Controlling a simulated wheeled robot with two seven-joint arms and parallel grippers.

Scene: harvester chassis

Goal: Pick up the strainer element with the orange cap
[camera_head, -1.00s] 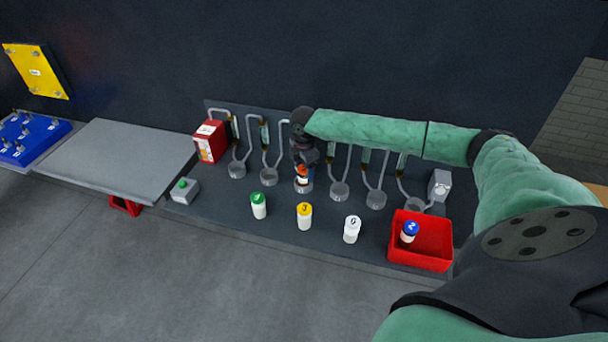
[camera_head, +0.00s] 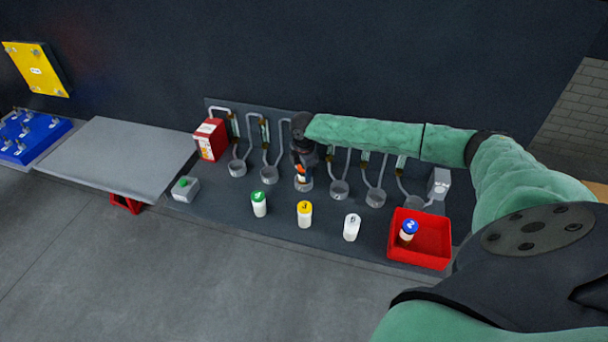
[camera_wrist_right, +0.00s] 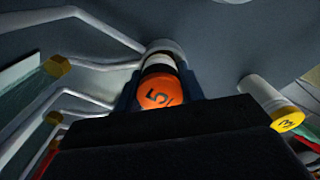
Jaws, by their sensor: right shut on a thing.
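The strainer element with the orange cap (camera_head: 301,170) stands at one of the grey cups (camera_head: 304,185) in the middle of the row on the dark panel. In the right wrist view its orange cap (camera_wrist_right: 159,92), marked 5, faces the camera, with its white body below in the cup. My right gripper (camera_head: 303,164) is shut on the element, with a finger on each side of it; in the right wrist view the fingers (camera_wrist_right: 158,95) flank the cap. In the head view the gripper hides much of the cap. My left gripper is not in view.
White elements with green (camera_head: 259,203), yellow (camera_head: 304,214) and white (camera_head: 351,227) caps stand in front of the cups. A blue-capped one (camera_head: 408,231) is in the red bin (camera_head: 435,238). A red box (camera_head: 210,139) and green-button box (camera_head: 185,189) are at left.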

